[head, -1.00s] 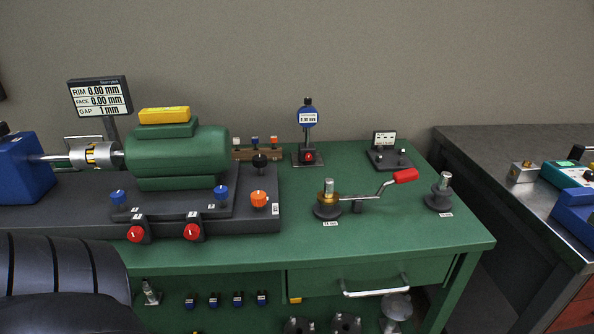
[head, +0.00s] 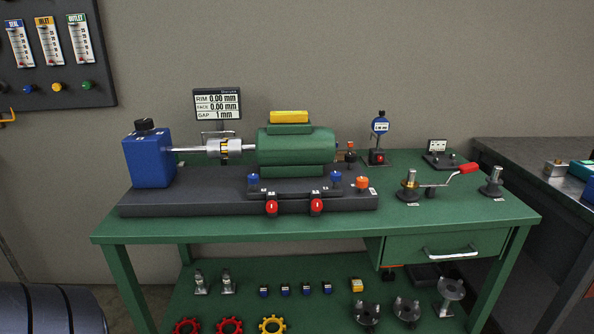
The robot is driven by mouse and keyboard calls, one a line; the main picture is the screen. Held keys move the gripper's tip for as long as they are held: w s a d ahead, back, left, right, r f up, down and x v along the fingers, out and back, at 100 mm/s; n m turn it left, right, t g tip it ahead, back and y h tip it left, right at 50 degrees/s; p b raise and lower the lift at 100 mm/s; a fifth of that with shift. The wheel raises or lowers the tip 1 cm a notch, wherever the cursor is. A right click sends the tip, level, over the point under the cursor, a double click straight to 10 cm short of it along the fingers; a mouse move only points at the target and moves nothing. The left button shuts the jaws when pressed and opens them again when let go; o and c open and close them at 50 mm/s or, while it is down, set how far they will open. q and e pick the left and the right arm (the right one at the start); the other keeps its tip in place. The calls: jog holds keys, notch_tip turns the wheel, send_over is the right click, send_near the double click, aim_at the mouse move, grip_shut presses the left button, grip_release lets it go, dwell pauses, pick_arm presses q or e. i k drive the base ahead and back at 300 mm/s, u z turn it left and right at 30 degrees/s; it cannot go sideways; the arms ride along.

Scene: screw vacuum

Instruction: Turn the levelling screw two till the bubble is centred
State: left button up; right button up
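No levelling screw labelled two and no bubble level can be made out for certain in the head view. A green bench (head: 150,234) carries a dark base plate (head: 150,207) with a blue block (head: 147,160), a silver shaft coupling (head: 228,147) and a green motor (head: 297,147). Red knobs (head: 271,207), blue knobs (head: 253,179) and an orange knob (head: 362,182) sit along the plate; their small labels are too small to read. Neither of my grippers is in view.
A grey metal bench (head: 520,152) stands at the right. A red-handled crank (head: 466,169) and a dial gauge (head: 380,126) stand on the green bench. A wall panel (head: 52,91) with several gauges hangs at upper left. The lower shelf (head: 240,307) holds loose parts.

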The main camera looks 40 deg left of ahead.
aim_at(335, 176)
jog(key=u, duration=1.4)
jog(key=i, duration=0.2)
jog(key=u, duration=0.1)
